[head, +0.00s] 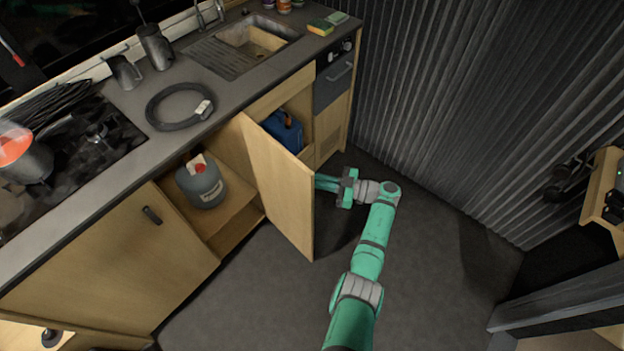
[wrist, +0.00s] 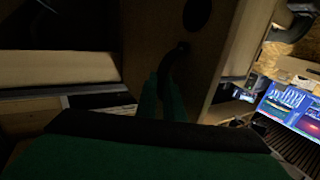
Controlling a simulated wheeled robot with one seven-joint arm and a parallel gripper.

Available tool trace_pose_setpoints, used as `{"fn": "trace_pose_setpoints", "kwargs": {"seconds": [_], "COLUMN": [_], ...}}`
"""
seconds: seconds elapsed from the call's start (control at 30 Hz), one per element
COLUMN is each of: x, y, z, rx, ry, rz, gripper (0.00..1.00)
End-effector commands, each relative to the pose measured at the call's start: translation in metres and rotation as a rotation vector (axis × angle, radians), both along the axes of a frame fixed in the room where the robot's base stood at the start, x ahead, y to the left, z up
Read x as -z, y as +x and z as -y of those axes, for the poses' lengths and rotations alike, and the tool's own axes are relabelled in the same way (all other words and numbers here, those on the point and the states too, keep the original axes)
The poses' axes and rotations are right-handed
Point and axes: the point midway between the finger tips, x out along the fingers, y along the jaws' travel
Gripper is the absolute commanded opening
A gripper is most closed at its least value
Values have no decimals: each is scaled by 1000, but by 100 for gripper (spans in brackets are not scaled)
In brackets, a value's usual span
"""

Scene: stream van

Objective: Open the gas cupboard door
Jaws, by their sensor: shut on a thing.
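The gas cupboard door (head: 278,185) is a pale wooden panel that stands swung far out from the counter front in the head view. The cupboard left of it is open, with a grey gas bottle (head: 203,182) with a red cap inside. My gripper (head: 322,183) is at the door's right face, its fingertips partly hidden behind the panel. In the wrist view my green fingers (wrist: 163,92) are closed on a dark curved handle (wrist: 176,58) on a dim wooden panel. The handle is hidden in the head view.
A blue canister (head: 285,130) sits in an open compartment right of the door. A closed cupboard door (head: 125,240) is at the left. The corrugated wall (head: 430,110) bounds the right side. The grey floor (head: 270,290) in front of the door is clear.

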Motion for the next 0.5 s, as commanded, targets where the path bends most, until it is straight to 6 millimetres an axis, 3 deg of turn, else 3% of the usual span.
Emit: {"fn": "trace_pose_setpoints", "kwargs": {"seconds": [0.03, 0.13, 0.5], "x": [-4, -4, -1], "y": [3, 3, 1], "z": [-3, -3, 0], "rx": [-2, -3, 1], "ry": [1, 0, 0], "rz": [8, 6, 2], "gripper": [0, 26, 26]}}
